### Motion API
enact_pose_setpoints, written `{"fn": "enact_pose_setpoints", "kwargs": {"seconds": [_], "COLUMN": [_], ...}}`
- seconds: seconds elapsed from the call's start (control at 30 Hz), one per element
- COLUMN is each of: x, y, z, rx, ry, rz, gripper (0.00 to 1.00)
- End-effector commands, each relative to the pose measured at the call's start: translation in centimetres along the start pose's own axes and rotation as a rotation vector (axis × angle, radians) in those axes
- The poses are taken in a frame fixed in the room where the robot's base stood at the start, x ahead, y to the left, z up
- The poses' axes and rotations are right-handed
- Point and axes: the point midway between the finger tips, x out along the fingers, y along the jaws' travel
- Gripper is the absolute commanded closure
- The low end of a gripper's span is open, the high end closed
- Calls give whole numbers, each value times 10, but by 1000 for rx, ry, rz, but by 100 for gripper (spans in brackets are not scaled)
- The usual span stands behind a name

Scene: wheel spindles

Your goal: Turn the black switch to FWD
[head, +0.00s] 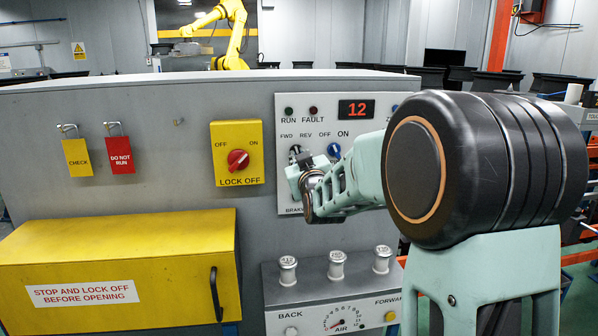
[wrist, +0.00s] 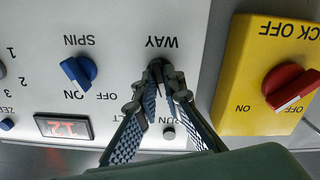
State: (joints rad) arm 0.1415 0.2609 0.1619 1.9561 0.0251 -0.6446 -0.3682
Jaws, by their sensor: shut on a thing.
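The black switch (wrist: 156,64) sits on the white control panel, by the upside-down word WAY in the wrist view. My gripper (wrist: 165,80) is shut on it, with a fingertip on each side. In the head view, my gripper (head: 297,162) is at the panel (head: 350,132) just below the FWD and REV labels. The fingers cover most of the switch, so I cannot tell which way it points. The FWD label is readable in the head view, left of REV.
A blue SPIN switch (wrist: 78,70) with OFF and ON marks is beside the black one. A yellow lock-off box (head: 237,180) with a red knob (head: 238,160) stands left. Three metal posts (head: 336,266) stand on a ledge below. A red display (head: 357,109) reads 12.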

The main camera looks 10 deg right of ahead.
Motion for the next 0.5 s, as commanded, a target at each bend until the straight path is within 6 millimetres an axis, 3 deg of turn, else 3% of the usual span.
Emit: {"fn": "enact_pose_setpoints", "kwargs": {"seconds": [0.5], "x": [0], "y": [0], "z": [1], "rx": [-145], "ry": [-2], "rz": [0], "gripper": [100]}}
